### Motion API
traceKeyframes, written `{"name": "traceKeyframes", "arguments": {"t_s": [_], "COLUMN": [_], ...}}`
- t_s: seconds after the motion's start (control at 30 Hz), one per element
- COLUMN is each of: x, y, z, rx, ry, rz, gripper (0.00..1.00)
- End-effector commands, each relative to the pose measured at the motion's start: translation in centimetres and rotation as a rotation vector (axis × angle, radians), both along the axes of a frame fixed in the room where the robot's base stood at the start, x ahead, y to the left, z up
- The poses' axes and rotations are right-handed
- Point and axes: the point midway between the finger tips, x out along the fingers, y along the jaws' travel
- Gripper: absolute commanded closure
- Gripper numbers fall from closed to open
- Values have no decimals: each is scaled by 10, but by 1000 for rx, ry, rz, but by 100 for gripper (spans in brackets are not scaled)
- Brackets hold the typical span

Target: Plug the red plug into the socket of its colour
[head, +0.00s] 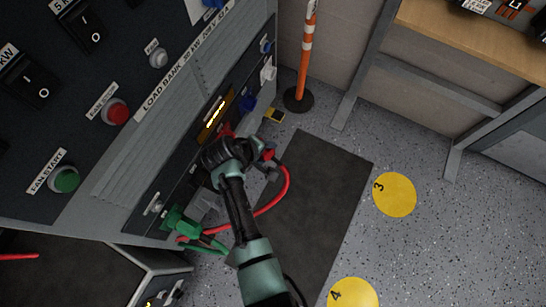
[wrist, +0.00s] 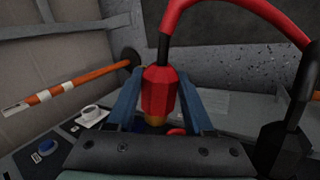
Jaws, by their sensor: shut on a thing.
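The red plug (wrist: 160,88) is between the two blue fingers of my gripper (wrist: 160,76), which are shut on it. Its brass-coloured end points down in the wrist view, and the red cable arches up and right from its other end. In the head view my gripper (head: 232,152) is close to the lower front of the load bank. A red part (head: 228,131), apparently the red socket, shows just beyond it; a red rim (wrist: 177,131) also shows below the plug in the wrist view. My gripper hides most of the socket, so I cannot tell whether the plug touches it.
A green plug (head: 182,221) sits at the panel's lower left. Blue (head: 248,103) and white (head: 268,71) connectors lie along the panel beyond my gripper. An orange-and-white post (head: 306,50) stands near the far corner. A dark mat (head: 315,190) covers floor to the right.

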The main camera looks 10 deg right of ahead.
Motion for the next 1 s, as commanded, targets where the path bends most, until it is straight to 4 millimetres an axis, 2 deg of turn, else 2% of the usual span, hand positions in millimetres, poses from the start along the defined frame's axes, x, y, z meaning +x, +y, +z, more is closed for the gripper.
{"name": "traceKeyframes", "arguments": {"t_s": [0.1, 0.3, 0.87, 1.0], "x": [-12, -19, -21, -14], "y": [-8, -15, -17, -10], "z": [-11, -19, -18, -20], "rx": [-49, -85, -95, -97], "ry": [-42, -92, -103, -106], "rz": [122, 238, 265, 267], "gripper": [97, 97, 97, 97]}}
